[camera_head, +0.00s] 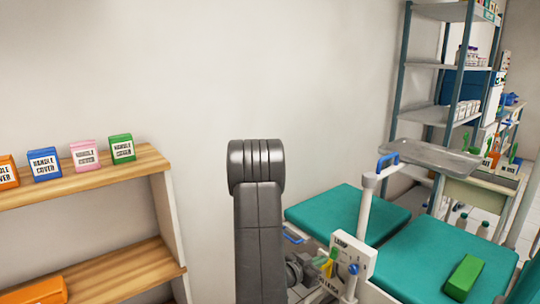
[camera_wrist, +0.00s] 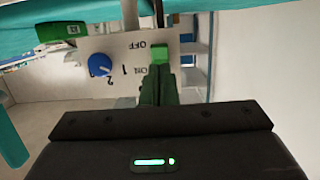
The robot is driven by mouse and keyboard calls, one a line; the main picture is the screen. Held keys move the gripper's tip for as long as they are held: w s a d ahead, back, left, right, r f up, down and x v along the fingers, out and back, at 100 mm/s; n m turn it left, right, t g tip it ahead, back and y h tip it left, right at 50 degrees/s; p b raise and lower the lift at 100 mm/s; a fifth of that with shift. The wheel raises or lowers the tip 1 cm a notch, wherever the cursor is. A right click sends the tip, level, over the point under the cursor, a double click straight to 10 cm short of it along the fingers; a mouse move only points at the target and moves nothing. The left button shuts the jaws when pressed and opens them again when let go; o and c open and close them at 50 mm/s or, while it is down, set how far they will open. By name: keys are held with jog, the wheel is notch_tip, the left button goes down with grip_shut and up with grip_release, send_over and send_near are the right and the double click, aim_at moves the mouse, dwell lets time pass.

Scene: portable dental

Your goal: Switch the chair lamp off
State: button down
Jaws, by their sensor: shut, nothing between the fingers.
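The white control panel (camera_head: 350,256), marked LAMP, stands beside the teal chair (camera_head: 345,212). In the wrist view the panel (camera_wrist: 108,68) appears upside down, with OFF and ON marks, numbers and a blue knob (camera_wrist: 100,64). A bright green switch piece (camera_wrist: 159,53) sits beside the OFF and ON marks. My gripper (camera_wrist: 160,72) is shut and empty, its fingertips right at the switch piece. I cannot tell whether they touch. The fingers hide part of the panel near ON. The lamp itself cannot be made out.
A green box (camera_head: 464,278) lies on the chair seat. A metal tray (camera_head: 432,155) on a white post stands over the chair. A wooden shelf (camera_head: 80,180) with several cover boxes is at left. A storage rack (camera_head: 445,65) stands at back right.

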aim_at(333, 255)
jog(key=shift+p+v, duration=0.3)
jog(key=shift+v, duration=2.3)
jog(key=shift+b+x, duration=0.55)
jog(key=shift+x, duration=3.7)
